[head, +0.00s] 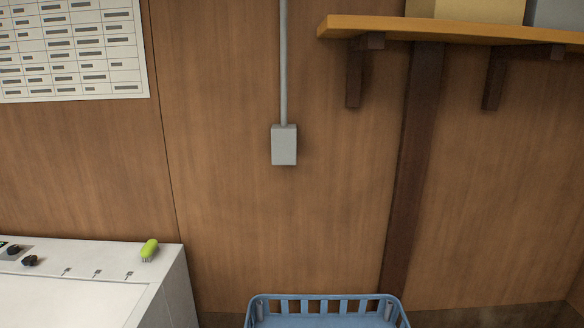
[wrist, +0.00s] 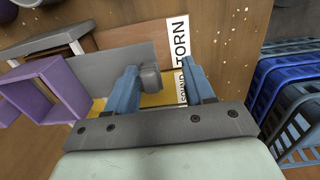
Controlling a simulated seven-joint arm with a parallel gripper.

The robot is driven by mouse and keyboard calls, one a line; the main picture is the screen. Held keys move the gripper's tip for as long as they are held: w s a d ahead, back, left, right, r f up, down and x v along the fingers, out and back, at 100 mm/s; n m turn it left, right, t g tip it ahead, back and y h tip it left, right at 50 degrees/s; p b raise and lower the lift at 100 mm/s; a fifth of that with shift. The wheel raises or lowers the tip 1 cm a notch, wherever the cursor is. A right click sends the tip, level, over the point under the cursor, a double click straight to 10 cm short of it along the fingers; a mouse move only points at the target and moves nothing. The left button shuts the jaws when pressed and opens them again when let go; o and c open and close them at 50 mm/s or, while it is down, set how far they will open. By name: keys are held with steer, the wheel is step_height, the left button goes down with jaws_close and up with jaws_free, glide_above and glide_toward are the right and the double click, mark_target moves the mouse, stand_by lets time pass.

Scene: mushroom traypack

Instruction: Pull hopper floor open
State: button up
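My gripper (wrist: 165,82) shows only in the wrist view. Its two blue fingers are apart. A small grey block like a knob (wrist: 150,78) lies between them, close to the left finger and clear of the right one; I cannot tell whether it touches. A flat grey panel (wrist: 95,72) lies beyond and left of the fingers. Which part is the hopper floor is not clear; the grey panel and knob may belong to it. A yellow surface (wrist: 152,100) shows under the knob. The head view shows neither gripper nor hopper.
In the wrist view, a purple open frame (wrist: 62,85) stands left, white labels, one reading TORN (wrist: 180,45), lie beyond the fingers, and dark blue crates (wrist: 285,85) stand right. In the head view, a blue crate (head: 327,298) and a white machine (head: 170,275) stand below.

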steer(key=shift+a+f, duration=0.2)
steer(key=shift+f, duration=0.3)
steer(key=shift+d+r, duration=0.15)
steer(key=shift+r, duration=2.05)
